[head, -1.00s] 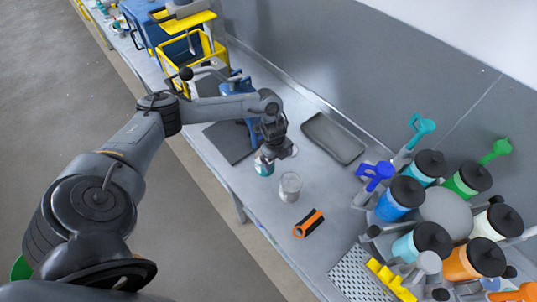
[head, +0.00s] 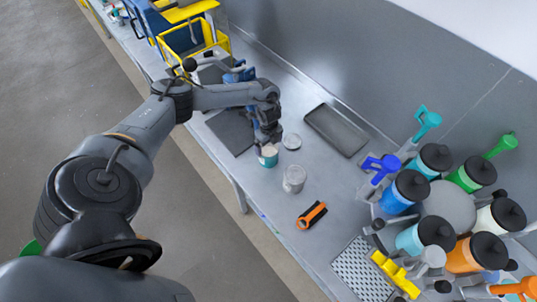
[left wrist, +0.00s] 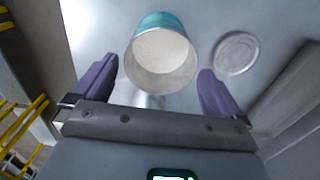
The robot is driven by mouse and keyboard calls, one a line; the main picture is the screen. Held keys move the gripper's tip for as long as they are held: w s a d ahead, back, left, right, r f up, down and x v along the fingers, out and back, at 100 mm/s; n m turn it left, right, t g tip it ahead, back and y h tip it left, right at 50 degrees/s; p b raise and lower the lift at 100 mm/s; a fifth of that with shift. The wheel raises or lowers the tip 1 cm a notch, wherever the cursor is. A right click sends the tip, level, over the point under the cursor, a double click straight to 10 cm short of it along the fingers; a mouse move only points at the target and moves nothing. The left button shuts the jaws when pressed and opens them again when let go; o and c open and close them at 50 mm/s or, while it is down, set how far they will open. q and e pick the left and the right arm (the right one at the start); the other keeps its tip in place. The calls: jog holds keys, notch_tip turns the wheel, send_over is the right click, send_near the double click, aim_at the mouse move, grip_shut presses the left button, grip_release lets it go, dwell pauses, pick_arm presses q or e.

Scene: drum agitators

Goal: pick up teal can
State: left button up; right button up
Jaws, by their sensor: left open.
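The teal can (head: 268,160) stands upright on the grey bench, with a pale inside or contents showing at its top. In the left wrist view the teal can (left wrist: 158,52) lies ahead of the two purple-grey fingers, roughly centred between them. My left gripper (head: 267,141) is open and empty, just above and behind the can in the head view, pointing down. I cannot tell whether a finger touches the can. My right gripper is not in view.
A round silver lid (head: 291,141) lies close to the can's right. A silver-grey can (head: 294,179) stands nearby, with an orange-black tool (head: 311,214) beyond it. A dark tray (head: 336,130) lies near the wall. A rack of coloured drums (head: 449,208) crowds the right.

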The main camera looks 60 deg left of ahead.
aim_at(269, 148)
pick_arm(q)
jog(key=shift+f, duration=1.6)
jog(key=shift+a, duration=0.1)
jog(key=shift+c, duration=0.3)
jog(key=c, duration=1.2)
jog(key=shift+c, duration=0.6)
jog(key=shift+w+r, duration=0.1)
jog(key=shift+r, duration=0.15)
